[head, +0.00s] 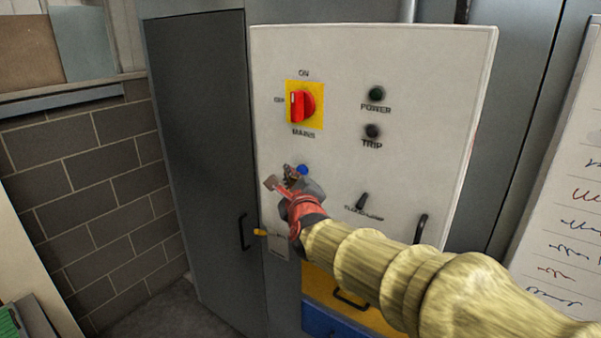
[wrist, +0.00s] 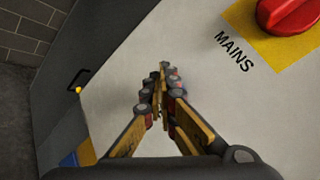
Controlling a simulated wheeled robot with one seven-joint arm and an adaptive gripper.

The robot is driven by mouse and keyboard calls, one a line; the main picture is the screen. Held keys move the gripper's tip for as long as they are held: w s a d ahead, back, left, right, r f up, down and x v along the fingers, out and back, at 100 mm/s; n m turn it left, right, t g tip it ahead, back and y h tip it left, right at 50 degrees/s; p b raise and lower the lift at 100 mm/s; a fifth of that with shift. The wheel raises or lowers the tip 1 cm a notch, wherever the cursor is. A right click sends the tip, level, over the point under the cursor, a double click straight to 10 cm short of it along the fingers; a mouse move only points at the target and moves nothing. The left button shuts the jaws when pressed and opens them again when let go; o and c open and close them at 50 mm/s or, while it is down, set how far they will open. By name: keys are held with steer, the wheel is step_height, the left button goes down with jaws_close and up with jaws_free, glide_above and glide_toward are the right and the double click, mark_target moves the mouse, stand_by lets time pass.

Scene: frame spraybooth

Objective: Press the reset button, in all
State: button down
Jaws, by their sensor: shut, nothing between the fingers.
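The white control panel (head: 340,70) stands on the grey cabinet front. A small round blue button (head: 302,170) shows on the panel below the mains switch, just beyond my gripper; any label by it is hidden. My gripper (head: 280,178) is shut and empty, its tip close to the panel beside the blue button. I cannot tell whether it touches.
The red mains switch (head: 302,105) on its yellow plate sits above. Dark power (head: 376,93) and trip (head: 372,131) lamps are at upper right. A small black toggle (head: 362,201) and a black handle (head: 420,229) are at lower right. A whiteboard (head: 570,190) stands at far right.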

steer(key=shift+w+d+f+b, duration=0.1)
steer(key=shift+w+d+b, duration=0.1)
steer(key=shift+b, duration=0.45)
steer(key=shift+w, duration=0.1)
stand_by(0.6)
steer(key=shift+w+d+b, duration=0.4)
steer(key=shift+w+b, duration=0.05)
steer(key=shift+b, duration=0.5)
stand_by(0.6)
steer(key=shift+s+a, duration=0.1)
steer(key=shift+s, duration=0.05)
steer(key=shift+s+a+p, duration=0.3)
steer(key=shift+s+a, duration=0.15)
steer(key=shift+s, duration=0.15)
stand_by(0.4)
steer(key=s+a+p, duration=0.1)
steer(key=s, duration=0.1)
steer(key=s+a+p, duration=0.1)
steer(key=s+a, duration=0.1)
stand_by(0.3)
stand_by(0.6)
